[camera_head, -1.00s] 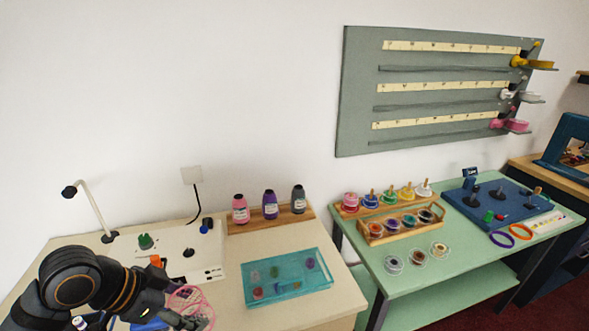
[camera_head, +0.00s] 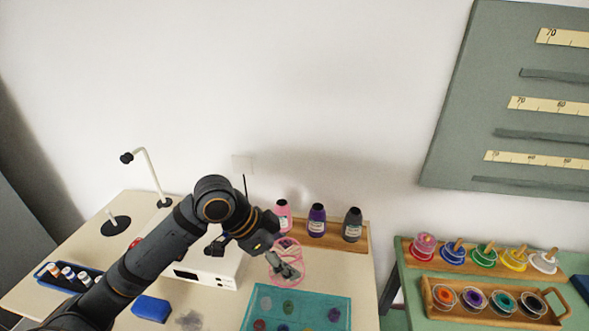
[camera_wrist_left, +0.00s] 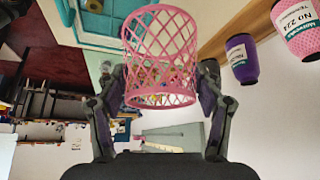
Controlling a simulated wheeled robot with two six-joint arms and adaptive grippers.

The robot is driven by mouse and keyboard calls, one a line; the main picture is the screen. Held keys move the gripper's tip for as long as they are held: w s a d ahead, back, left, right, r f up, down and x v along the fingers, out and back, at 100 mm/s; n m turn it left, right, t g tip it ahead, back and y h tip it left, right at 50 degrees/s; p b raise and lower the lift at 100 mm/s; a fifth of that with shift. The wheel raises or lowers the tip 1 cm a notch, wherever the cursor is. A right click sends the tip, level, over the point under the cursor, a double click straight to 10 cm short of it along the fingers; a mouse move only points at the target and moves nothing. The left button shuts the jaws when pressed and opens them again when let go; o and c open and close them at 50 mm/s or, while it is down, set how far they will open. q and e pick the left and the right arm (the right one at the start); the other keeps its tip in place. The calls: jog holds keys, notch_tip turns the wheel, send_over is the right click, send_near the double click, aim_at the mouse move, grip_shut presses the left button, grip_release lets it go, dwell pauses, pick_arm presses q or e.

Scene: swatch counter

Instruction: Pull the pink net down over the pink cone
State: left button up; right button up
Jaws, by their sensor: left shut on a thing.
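The pink cone (camera_head: 282,217) stands upright at the left end of a wooden stand at the back of the table, its dark tip bare. It also shows at the upper right of the left wrist view (camera_wrist_left: 299,28). My left gripper (camera_head: 287,270) is shut on the pink net (camera_head: 288,248), an open tube of pink mesh. In the left wrist view the net (camera_wrist_left: 160,50) sits between the two fingers (camera_wrist_left: 162,95). In the head view the net is in front of and below the cone; I cannot tell the exact gap. My right gripper is not in view.
A purple cone (camera_head: 317,220) and a dark grey cone (camera_head: 352,226) share the wooden stand (camera_head: 335,239). A teal tray (camera_head: 343,299) lies in front. A white device (camera_head: 212,266) stands left of the net. A green table (camera_head: 400,295) holds several spools.

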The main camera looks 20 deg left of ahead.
pick_arm(q)
jog(key=shift+w+a+r+p, duration=0.55)
jog(key=shift+w+a+r, duration=0.05)
jog(key=shift+w+r, duration=0.35)
notch_tip(320, 180, up, 4)
jog(key=n+t+y+p, duration=0.1)
jog(key=n+p, duration=0.2)
jog(key=p, duration=0.9)
send_over(277, 206)
jog(key=w, duration=0.2)
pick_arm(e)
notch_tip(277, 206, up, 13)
pick_arm(q)
jog(key=shift+d+f+b, duration=0.15)
jog(key=shift+f+b, duration=1)
jog(key=shift+b, duration=0.1)
jog(key=shift+d+f+b, duration=0.15)
jog(key=shift+f+b, duration=1)
jog(key=shift+b, duration=0.05)
jog(key=shift+f+b, duration=0.5)
jog(key=shift+f, duration=0.95)
jog(key=shift+f+b, duration=1.35)
jog(key=shift+f, duration=1.8)
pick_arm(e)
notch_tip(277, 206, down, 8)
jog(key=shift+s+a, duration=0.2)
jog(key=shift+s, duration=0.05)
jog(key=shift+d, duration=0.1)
